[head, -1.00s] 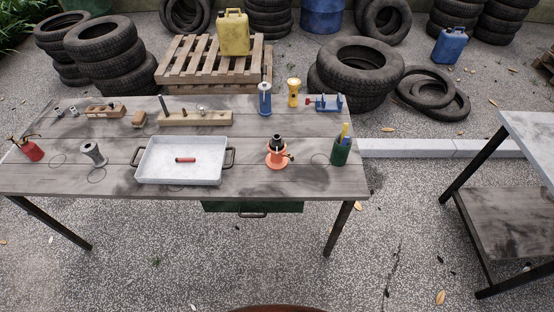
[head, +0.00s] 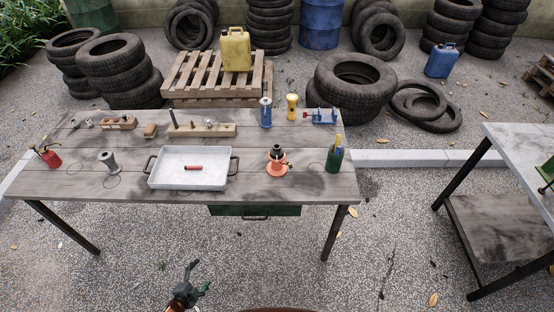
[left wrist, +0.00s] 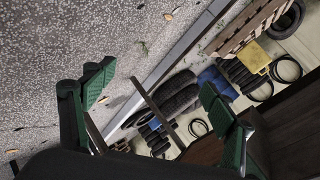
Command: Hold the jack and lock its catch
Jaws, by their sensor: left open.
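The jack (head: 277,163) has an orange-red base and a black top, and stands upright near the front right of the wooden table (head: 120,190). A small dark part, perhaps its catch, sticks out at its right side; its state is too small to tell. My left gripper (head: 198,277) is open and empty, in front of the table, low in the head view and well apart from the jack. Its two green fingers show spread in the left wrist view (left wrist: 155,95), with nothing between them. My right gripper is not in view.
A white tray (head: 160,181) holding a red cylinder is left of the jack. A green cup (head: 334,161) with sticks stands right of it. A blue cylinder (head: 266,113) and a yellow torch (head: 292,106) stand behind. Another table (head: 520,143) is at right.

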